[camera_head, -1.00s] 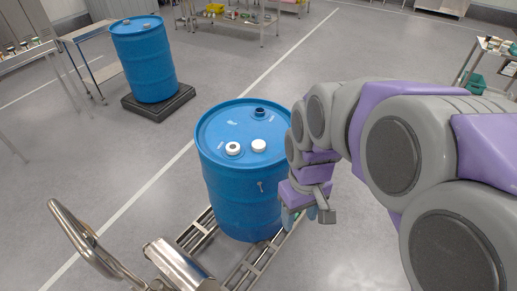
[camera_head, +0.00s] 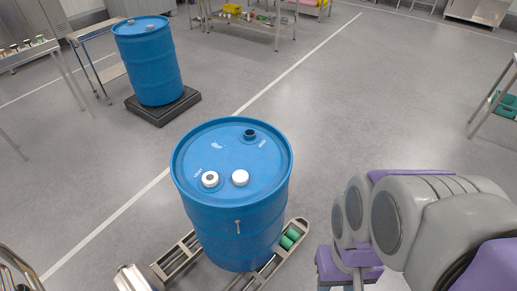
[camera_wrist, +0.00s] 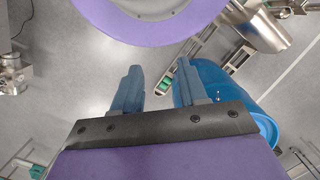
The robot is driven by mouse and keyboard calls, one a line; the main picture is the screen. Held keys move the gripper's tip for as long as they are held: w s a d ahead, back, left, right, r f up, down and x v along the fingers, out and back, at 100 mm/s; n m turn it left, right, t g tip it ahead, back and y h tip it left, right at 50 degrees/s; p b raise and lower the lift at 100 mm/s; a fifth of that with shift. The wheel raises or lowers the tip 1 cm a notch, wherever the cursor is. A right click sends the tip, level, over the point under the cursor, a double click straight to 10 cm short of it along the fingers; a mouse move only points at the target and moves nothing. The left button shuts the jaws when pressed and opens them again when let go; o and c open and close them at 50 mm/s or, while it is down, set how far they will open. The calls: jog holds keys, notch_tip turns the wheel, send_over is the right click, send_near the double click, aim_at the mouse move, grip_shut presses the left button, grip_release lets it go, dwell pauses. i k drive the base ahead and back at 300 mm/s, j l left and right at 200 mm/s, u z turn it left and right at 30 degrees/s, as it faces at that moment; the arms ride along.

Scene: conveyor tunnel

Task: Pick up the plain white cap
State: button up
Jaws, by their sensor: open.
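The plain white cap (camera_head: 240,177) lies on top of the near blue drum (camera_head: 238,222), towards its front edge. A second white cap with a dark centre (camera_head: 210,179) is just left of it. My gripper (camera_wrist: 158,71) is open, with nothing between its two blue-grey fingers in the wrist view. It is beside the drum, low and to the right of it in the head view, where its fingers are mostly cut off. The drum's side (camera_wrist: 207,80) shows behind the right finger in the wrist view. The caps are not visible in the wrist view.
The drum's top has a dark opening (camera_head: 249,135) at the back. The drum stands on a metal roller conveyor (camera_head: 293,236) with green rollers. Another blue drum (camera_head: 150,62) stands on a black platform (camera_head: 172,109). Floor on the right is clear, up to a metal table (camera_head: 494,100).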

aim_at(240, 177)
jog(key=i+l+u, duration=0.2)
jog(key=u, duration=0.15)
jog(key=i+l+u, duration=0.15)
jog(key=l+u, duration=0.25)
jog(key=i+l+u, duration=0.1)
jog(key=l+u, duration=0.25)
jog(key=u, duration=0.65)
